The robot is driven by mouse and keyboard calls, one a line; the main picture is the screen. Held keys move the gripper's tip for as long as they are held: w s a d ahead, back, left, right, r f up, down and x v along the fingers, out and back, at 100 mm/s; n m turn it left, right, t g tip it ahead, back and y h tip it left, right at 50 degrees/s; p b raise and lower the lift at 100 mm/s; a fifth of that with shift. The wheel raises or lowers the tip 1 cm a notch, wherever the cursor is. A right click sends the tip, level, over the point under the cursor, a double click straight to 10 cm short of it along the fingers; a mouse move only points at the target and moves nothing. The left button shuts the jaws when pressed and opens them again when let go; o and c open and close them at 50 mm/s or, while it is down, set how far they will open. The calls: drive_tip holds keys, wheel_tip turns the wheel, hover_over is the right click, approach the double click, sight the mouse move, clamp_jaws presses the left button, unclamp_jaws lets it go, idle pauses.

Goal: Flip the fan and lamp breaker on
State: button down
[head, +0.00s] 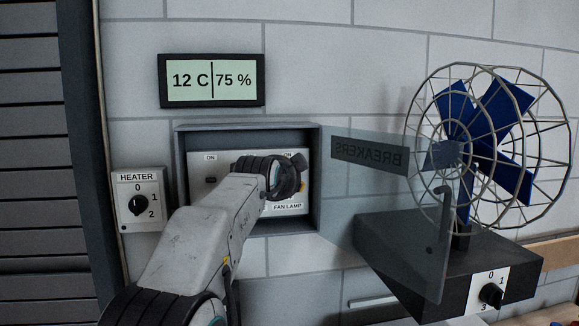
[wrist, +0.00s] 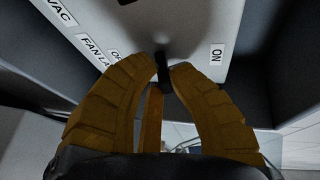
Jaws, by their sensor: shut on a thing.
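The open breaker box (head: 318,180) is on the wall in the head view, behind my arm. Its FAN LAMP label (head: 287,206) shows at the lower right of the panel. The black fan and lamp breaker lever (wrist: 161,61) stands between my fingertips in the wrist view, with the ON label (wrist: 216,53) to its right and a partly hidden label to its left. My gripper (wrist: 164,72) is shut on the lever with its yellow-brown fingers. In the head view my wrist hides the lever, and its exact tilt is unclear.
The box's see-through door, with a mirrored BREAKERS plate (head: 369,153), stands open to the right, near the caged blue fan (head: 466,145) on a dark base.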

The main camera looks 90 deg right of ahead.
drive_tip(key=shift+p, duration=0.35)
idle(0.3)
drive_tip(key=c, duration=1.5)
unclamp_jaws()
drive_tip(key=shift+d, duration=0.1)
drive_tip(key=shift+o, duration=0.2)
drive_tip(key=shift+r, duration=0.1)
drive_tip(key=v, duration=1.2)
drive_tip(key=shift+y, duration=0.3)
drive_tip(key=shift+w, duration=0.1)
drive_tip(key=shift+w, duration=0.1)
